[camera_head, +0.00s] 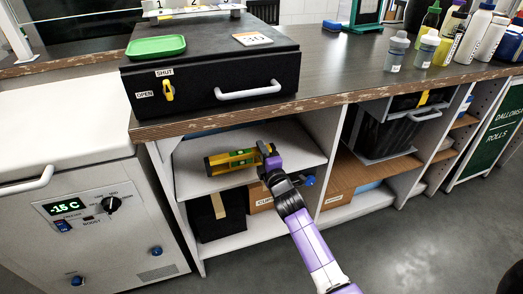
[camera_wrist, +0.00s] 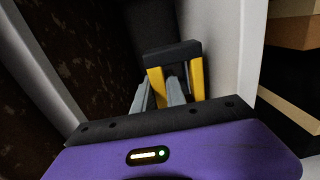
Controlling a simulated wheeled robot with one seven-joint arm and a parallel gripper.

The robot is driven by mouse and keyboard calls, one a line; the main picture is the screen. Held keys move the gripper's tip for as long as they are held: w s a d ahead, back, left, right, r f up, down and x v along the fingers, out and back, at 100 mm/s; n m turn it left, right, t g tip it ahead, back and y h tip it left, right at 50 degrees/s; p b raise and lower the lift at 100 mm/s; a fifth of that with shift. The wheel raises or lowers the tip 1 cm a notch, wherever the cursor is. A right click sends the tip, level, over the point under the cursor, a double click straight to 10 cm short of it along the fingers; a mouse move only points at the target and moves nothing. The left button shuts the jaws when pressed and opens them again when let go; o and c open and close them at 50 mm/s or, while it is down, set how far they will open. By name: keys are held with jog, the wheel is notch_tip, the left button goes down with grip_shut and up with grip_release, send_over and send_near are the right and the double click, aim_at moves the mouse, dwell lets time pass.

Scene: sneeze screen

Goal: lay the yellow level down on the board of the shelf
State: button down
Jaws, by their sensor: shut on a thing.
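The yellow level (camera_head: 232,160) is in my gripper (camera_head: 267,158), in front of the open shelf under the counter. It extends to the left from the gripper, roughly lengthwise along the shelf opening. The white board of the shelf (camera_head: 200,186) lies just behind and below it. I cannot tell whether the level touches the board. In the wrist view the level's yellow sides and dark end (camera_wrist: 172,50) show beyond the grey fingers of my gripper (camera_wrist: 160,92). The fingers are shut on it, and their tips are partly hidden.
The counter edge (camera_head: 240,112) overhangs the shelf, and an upright white panel (camera_head: 322,130) bounds it on the right. Below are a black box (camera_head: 218,215) and a cardboard box (camera_head: 261,198). A white freezer (camera_head: 75,200) stands at left.

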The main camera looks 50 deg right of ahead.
jog(key=shift+f+b, duration=0.65)
jog(key=shift+f, duration=0.1)
jog(key=c, duration=1.3)
grip_release()
jog(key=shift+c, duration=1.1)
jog(key=shift+f, duration=0.2)
jog(key=shift+s+a, duration=0.15)
jog(key=shift+p+v, duration=0.45)
jog(key=shift+v, duration=0.9)
jog(key=shift+s, duration=0.1)
